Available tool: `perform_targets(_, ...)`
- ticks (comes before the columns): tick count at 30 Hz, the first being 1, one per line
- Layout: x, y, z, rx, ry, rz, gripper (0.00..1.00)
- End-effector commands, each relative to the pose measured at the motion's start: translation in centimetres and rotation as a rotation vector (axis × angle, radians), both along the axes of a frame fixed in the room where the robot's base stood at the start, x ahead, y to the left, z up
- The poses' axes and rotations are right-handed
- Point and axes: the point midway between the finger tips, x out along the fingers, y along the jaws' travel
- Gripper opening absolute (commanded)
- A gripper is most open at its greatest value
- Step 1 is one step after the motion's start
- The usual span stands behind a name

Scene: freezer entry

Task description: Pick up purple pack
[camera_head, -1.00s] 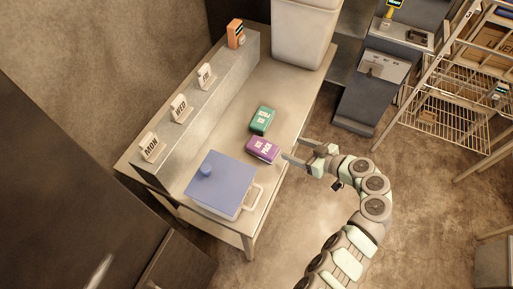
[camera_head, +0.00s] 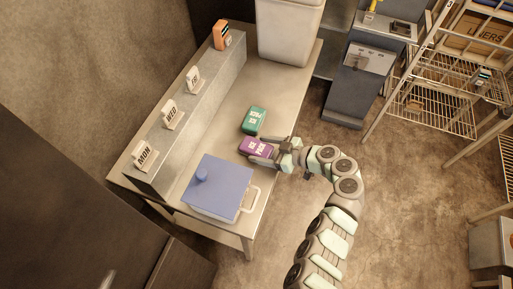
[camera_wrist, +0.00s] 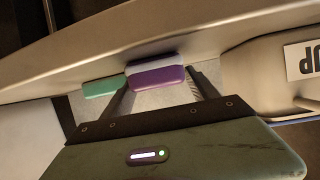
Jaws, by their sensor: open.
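The purple pack (camera_head: 256,147), a flat block with white lettering, lies on the metal table (camera_head: 283,92) near its right edge. It also shows between the fingers in the wrist view (camera_wrist: 157,76). My gripper (camera_head: 268,151) is open at the pack's right side, with its fingers reaching towards or along the pack. In the wrist view the fingers (camera_wrist: 158,97) stand apart on either side of the purple pack. I cannot tell whether either finger touches it.
A teal pack (camera_head: 254,120) lies just behind the purple pack. A blue-lidded box (camera_head: 222,184) with a handle stands in front. A large bin (camera_head: 289,31) is at the back. MON, WED and FRI signs line a raised ledge (camera_head: 188,137) on the left.

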Motion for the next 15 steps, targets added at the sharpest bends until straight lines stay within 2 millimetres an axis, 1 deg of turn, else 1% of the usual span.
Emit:
perform_targets(1, 0.3, 0.8, -0.2, 0.004, 0.004, 0.002, 0.69)
perform_targets(4, 0.7, 1.8, -0.7, 0.004, 0.003, 0.003, 0.69)
perform_targets(11, 0.9, 1.9, -0.9, 0.001, 0.001, 0.001, 0.69)
perform_targets(15, 0.9, 1.9, -0.8, 0.001, 0.001, 0.001, 0.58)
